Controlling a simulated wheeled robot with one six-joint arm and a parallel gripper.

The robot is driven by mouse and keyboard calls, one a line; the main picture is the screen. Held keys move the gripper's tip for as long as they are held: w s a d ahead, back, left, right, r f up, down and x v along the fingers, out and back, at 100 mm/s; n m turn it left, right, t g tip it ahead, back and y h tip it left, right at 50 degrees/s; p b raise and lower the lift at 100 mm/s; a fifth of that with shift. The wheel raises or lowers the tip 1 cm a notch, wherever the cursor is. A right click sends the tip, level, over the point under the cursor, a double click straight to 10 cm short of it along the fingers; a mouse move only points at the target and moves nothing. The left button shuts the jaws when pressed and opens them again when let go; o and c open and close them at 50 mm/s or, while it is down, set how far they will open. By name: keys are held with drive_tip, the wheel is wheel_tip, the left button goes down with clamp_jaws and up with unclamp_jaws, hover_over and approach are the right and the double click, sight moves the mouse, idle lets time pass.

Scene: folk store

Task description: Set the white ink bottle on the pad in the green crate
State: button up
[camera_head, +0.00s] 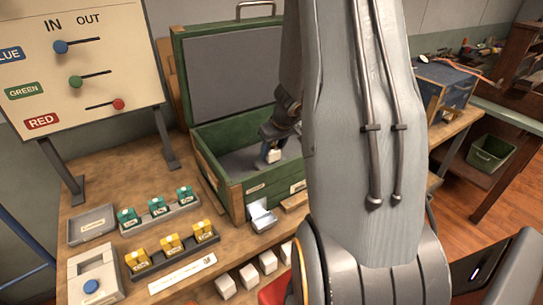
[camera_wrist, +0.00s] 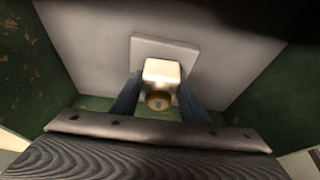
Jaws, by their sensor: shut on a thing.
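The green crate (camera_head: 236,198) stands open on the workbench, its lid raised at the back. My gripper (camera_head: 271,148) reaches down inside it, shut on the white ink bottle (camera_head: 274,156). In the wrist view my gripper (camera_wrist: 159,92) has one blue finger on each side of the bottle (camera_wrist: 162,70), whose brass-coloured cap faces the camera. I cannot tell whether the bottle touches the pad. The crate's green wall (camera_wrist: 37,75) shows at the side.
Racks of teal bottles (camera_head: 157,207) and yellow bottles (camera_head: 172,244) stand left of the crate. Several white blocks (camera_head: 250,275) line the bench front. A sign board (camera_head: 85,60) with blue, green and red sliders stands at the back left.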

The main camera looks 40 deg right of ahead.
drive_tip(key=shift+f, duration=0.7)
drive_tip(key=shift+f+b, duration=0.1)
drive_tip(key=shift+b, duration=0.3)
drive_tip(key=o, duration=1.1)
drive_tip(key=shift+r+p, duration=0.2)
drive_tip(key=shift+p, duration=0.15)
drive_tip(key=p+v, duration=0.1)
drive_tip(key=v, duration=1.1)
drive_tip(key=shift+s, duration=0.1)
